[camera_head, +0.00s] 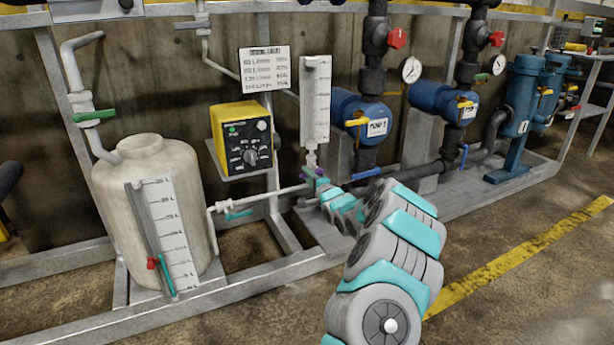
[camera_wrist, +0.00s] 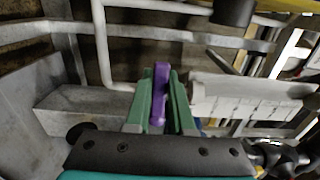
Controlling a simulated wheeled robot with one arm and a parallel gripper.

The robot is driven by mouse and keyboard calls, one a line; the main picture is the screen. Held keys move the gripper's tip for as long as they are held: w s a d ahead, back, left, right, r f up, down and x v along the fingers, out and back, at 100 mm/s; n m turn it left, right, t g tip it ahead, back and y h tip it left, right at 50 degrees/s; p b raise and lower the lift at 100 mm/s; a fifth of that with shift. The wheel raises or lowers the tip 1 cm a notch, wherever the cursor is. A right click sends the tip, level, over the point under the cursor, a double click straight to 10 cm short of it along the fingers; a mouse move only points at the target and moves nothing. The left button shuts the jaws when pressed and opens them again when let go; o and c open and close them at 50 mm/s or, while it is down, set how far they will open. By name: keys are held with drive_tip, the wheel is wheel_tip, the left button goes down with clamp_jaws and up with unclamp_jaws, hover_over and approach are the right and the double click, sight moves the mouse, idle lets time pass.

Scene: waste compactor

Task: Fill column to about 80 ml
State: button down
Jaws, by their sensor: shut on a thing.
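The calibration column (camera_head: 316,100) is a white upright tube with a graduated scale, standing in the middle of the head view. In the wrist view, the column (camera_wrist: 250,100) lies across the right side, its scale marks too small to read. No liquid level can be made out in it. A purple valve handle (camera_wrist: 160,90) sits between the green fingers of my gripper (camera_wrist: 161,104). My gripper is shut on this handle. In the head view, my gripper (camera_head: 316,177) is at the pipe just below the column, and partly hides the handle.
A large whitish tank (camera_head: 120,190) with a scale stands at left. A yellow control box (camera_head: 240,138) and a label board (camera_head: 264,68) are left of the column. Blue pumps (camera_head: 360,117) and pipes stand close on the right. Open floor (camera_head: 560,260) lies at right.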

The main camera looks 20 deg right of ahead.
drive_tip(key=shift+f, duration=0.2)
idle(0.7)
drive_tip(key=d+f+n+b, duration=0.3)
drive_tip(key=d+f+n, duration=0.2)
drive_tip(key=n, duration=1.3)
drive_tip(key=shift+d+r, duration=0.1)
drive_tip(key=shift+d, duration=0.05)
idle(0.5)
drive_tip(key=c, duration=0.8)
unclamp_jaws()
